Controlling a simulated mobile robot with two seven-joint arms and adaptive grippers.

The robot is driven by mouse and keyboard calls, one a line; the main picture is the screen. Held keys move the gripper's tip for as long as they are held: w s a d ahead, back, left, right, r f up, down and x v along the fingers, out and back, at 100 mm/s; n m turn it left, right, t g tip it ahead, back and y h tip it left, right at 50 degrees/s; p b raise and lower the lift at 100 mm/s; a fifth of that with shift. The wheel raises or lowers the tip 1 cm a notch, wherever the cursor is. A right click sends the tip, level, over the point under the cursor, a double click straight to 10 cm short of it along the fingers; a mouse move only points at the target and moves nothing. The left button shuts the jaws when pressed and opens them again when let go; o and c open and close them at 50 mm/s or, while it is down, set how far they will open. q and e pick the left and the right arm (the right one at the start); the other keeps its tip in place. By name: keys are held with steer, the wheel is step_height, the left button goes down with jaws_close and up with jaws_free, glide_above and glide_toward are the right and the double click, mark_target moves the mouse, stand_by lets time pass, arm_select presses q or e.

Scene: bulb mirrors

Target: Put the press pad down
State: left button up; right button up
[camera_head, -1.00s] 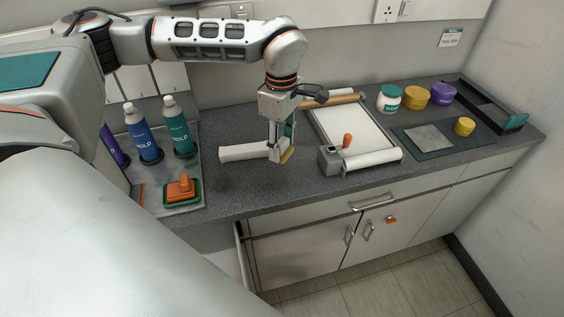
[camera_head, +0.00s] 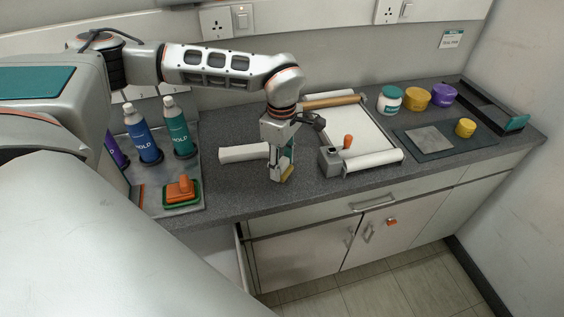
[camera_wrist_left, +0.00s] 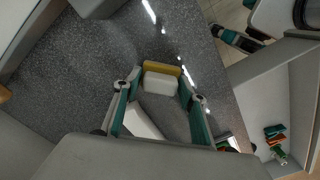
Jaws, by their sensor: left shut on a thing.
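My left gripper (camera_head: 283,172) is shut on the press pad, a white block with a yellow edge. In the left wrist view the press pad (camera_wrist_left: 161,80) sits between the two teal fingers (camera_wrist_left: 158,100).
A white roll (camera_head: 243,153) lies left of the gripper. A board with rollers (camera_head: 352,125) stands to the right. Jars (camera_head: 390,98) stand at the back right. A drawer (camera_head: 228,256) is open below.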

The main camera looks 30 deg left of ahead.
mark_target(282, 162)
arm_select(q)
steer(key=o, duration=1)
step_height(282, 162, up, 12)
steer(key=shift+r+p, duration=0.2)
steer(key=shift+p, duration=0.15)
